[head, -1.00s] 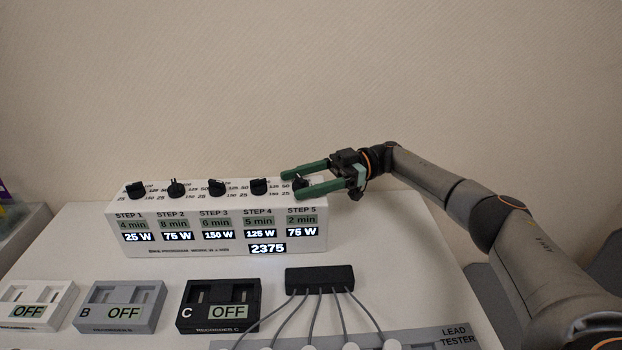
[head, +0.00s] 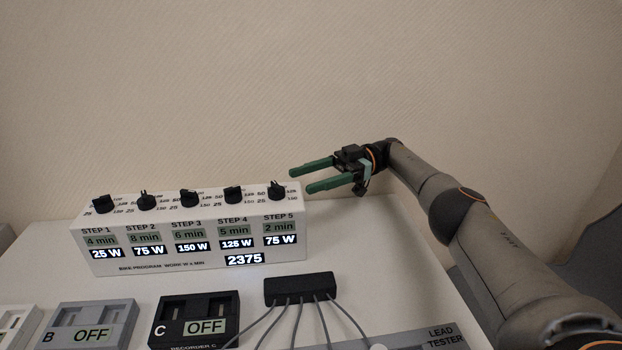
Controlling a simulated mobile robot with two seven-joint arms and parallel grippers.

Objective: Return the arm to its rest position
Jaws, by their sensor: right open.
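My right arm (head: 465,215) reaches in from the right side of the head view. My right gripper (head: 300,180) has green fingers, spread apart with nothing between them. It is above and just right of the STEP 5 knob (head: 277,192), apart from it. The white bike program box (head: 200,258) stands below and to the left, with several black knobs on top. Its displays read 25 W, 75 W, 150 W, 125 W and 75 W, with 2375 below. My left gripper is not in view.
In front of the box are recorder C (head: 167,325) and recorder B (head: 60,320), both showing OFF. A black block (head: 300,289) with several cables lies by the grey lead tester (head: 410,342). The white table (head: 390,270) is bare right of the box.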

